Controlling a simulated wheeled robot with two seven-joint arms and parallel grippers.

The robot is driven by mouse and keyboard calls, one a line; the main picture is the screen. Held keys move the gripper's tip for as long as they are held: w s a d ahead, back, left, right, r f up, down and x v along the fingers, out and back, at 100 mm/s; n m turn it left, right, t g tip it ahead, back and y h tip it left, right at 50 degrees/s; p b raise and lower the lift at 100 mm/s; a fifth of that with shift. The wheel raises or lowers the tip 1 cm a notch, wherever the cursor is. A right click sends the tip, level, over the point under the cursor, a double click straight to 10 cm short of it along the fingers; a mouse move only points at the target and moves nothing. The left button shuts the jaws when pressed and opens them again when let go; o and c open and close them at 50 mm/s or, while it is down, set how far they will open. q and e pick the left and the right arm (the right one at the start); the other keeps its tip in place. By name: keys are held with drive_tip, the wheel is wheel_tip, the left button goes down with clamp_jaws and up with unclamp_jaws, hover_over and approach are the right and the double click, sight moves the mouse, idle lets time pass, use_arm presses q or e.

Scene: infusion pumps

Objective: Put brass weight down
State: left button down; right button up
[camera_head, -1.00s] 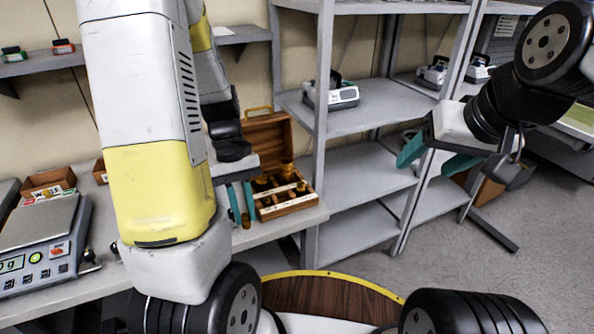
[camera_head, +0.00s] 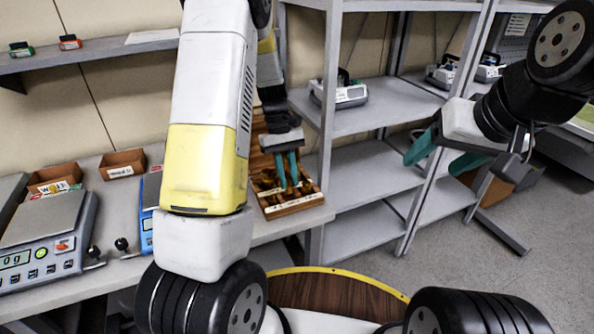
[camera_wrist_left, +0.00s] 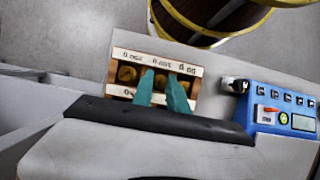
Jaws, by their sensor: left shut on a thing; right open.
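The wooden weight box (camera_head: 296,209) stands open on the bench, its lid raised behind it. My left gripper (camera_head: 289,184) points down into the box's compartments, its teal fingers close together around a small brass weight that is mostly hidden. In the left wrist view the fingers (camera_wrist_left: 161,80) are over the middle compartment of the labelled box (camera_wrist_left: 150,56), with brass weights in the compartments on either side. I cannot tell whether the held weight touches the compartment floor. My right gripper (camera_head: 436,158) is open and empty, out in front of the shelves.
A scale (camera_head: 45,235) reading 0 g stands at the left of the bench. A blue device (camera_head: 147,225) is partly behind my left arm; it also shows in the wrist view (camera_wrist_left: 285,108). Cardboard bins (camera_head: 122,164) sit at the back. Grey shelving (camera_head: 365,165) stands right of the box.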

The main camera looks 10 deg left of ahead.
use_arm(q)
wheel_tip(320, 180, down, 3)
drive_tip(key=shift+r, duration=0.1)
drive_tip(key=shift+s+f, duration=0.25)
drive_tip(key=shift+f, duration=0.45)
drive_tip(key=c, duration=1.3)
unclamp_jaws()
drive_tip(key=v, duration=1.3)
wheel_tip(320, 180, up, 12)
drive_tip(key=m+t, duration=0.3)
drive_tip(key=t, duration=0.2)
hover_over(288, 192)
drive_tip(key=s+a, duration=0.1)
drive_tip(key=s, duration=0.4)
drive_tip(key=s+d+r+m+t, duration=0.1)
drive_tip(key=s+m+t, duration=0.3)
drive_tip(key=s, duration=0.7)
drive_tip(key=shift+s+d+r+t, duration=0.15)
drive_tip(key=shift+s+r+t, duration=0.15)
drive_tip(key=shift+r+t, duration=0.3)
